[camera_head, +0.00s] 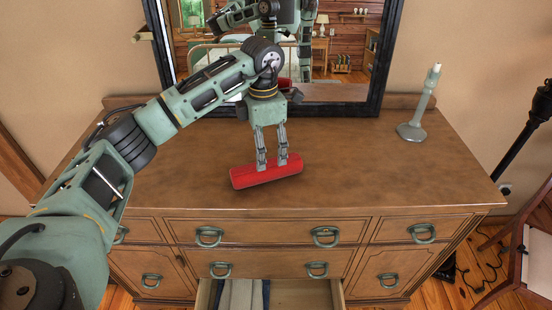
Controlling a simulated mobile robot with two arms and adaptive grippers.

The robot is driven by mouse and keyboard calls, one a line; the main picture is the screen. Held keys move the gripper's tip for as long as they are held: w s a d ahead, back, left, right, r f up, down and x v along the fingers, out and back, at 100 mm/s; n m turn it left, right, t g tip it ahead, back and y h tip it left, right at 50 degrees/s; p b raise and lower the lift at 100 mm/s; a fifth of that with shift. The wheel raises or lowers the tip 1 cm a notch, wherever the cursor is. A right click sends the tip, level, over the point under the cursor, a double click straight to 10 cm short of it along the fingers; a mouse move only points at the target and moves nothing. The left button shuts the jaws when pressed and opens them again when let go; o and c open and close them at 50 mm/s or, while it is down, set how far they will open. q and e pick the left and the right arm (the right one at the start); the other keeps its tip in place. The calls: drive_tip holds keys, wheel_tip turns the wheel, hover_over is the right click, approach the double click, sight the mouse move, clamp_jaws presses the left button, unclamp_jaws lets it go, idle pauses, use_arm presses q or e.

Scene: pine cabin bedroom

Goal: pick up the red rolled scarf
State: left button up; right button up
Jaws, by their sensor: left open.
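The red rolled scarf (250,178) lies on the brown dresser top (350,160), near its front edge and left of the middle. It points slightly up to the right. My left gripper (272,165) reaches down over the scarf from behind, with its two fingers apart and their tips at the scarf's upper side. The jaws are open. I cannot tell whether the fingertips touch the scarf. My right gripper is not in view, apart from what may show in the mirror.
A grey-green candlestick (418,118) stands at the dresser's back right. A dark-framed mirror (345,60) rises behind the dresser. A lower drawer (305,294) is pulled open with folded cloth inside. A chair (535,260) stands at the right. The right half of the top is mostly clear.

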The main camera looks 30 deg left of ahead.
sight(267, 171)
use_arm(q)
drive_tip(key=shift+s+a+f, duration=0.1)
drive_tip(key=shift+f, duration=0.2)
drive_tip(key=f+p, duration=0.1)
drive_tip(key=s+f+p, duration=0.1)
drive_tip(key=f, duration=0.1)
drive_tip(key=shift+a+f+p, duration=0.1)
drive_tip(key=shift+f+p, duration=0.1)
drive_tip(key=shift+p, duration=0.1)
drive_tip(key=f, duration=0.2)
drive_tip(key=shift+w+f+p, duration=0.3)
drive_tip(key=shift+f, duration=0.3)
drive_tip(key=shift+c, duration=1.3)
drive_tip(key=c, duration=1.1)
drive_tip(key=shift+c, duration=0.5)
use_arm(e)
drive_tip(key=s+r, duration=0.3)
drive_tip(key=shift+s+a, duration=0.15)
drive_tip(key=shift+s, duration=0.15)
